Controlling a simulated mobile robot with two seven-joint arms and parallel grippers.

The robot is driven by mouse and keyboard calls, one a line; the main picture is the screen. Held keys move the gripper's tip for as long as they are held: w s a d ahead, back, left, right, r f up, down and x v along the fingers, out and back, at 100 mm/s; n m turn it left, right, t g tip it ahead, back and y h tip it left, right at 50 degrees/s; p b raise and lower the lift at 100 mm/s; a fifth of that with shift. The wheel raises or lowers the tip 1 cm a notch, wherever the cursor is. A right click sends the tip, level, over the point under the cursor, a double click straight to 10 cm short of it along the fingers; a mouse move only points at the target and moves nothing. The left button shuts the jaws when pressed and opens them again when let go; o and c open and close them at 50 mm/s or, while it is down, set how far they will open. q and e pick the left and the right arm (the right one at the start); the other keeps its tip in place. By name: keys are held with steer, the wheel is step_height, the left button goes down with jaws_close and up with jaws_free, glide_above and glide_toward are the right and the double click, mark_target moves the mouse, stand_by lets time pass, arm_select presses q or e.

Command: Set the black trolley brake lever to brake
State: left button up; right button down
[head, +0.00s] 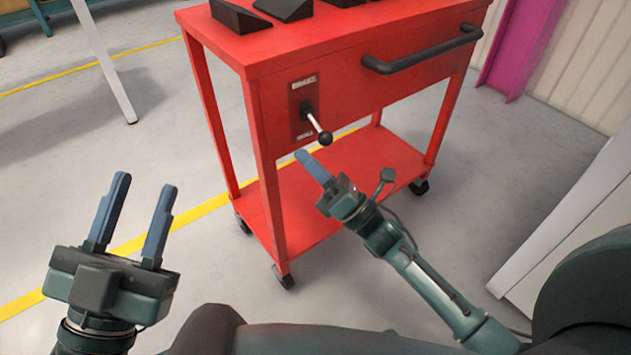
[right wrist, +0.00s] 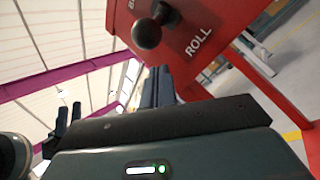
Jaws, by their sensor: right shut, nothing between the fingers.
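The black trolley brake lever (head: 325,138) has a metal stem and a round black knob, and sits on a dark plate on the red trolley (head: 350,85). The plate reads BRAKE at its top; a ROLL label (right wrist: 200,42) is at its lower end. The lever slants out and down toward ROLL. The knob (right wrist: 147,33) also shows in the right wrist view. My right gripper (head: 304,156) is shut and empty, its tips just below the knob, apparently apart from it. My left gripper (head: 145,186) is open and empty at the lower left, away from the trolley.
A black handle (head: 422,50) sticks out from the trolley front, right of the lever. Black wedge blocks (head: 285,8) lie on the trolley top. The lower shelf (head: 350,165) looks bare. A white panel (head: 560,215) stands at right.

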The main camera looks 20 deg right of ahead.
arm_select(q)
steer(key=shift+r+m+h, duration=0.3)
steer(key=shift+r+m, duration=0.1)
steer(key=shift+r, duration=0.2)
arm_select(e)
steer(key=shift+s+d+r, duration=0.1)
steer(key=shift+d+r, duration=0.15)
steer(key=shift+d, duration=0.3)
steer(key=shift+s+d+r, duration=0.1)
steer(key=shift+d+r, duration=0.15)
steer(key=shift+d, duration=0.25)
arm_select(q)
steer(key=shift+r, duration=0.1)
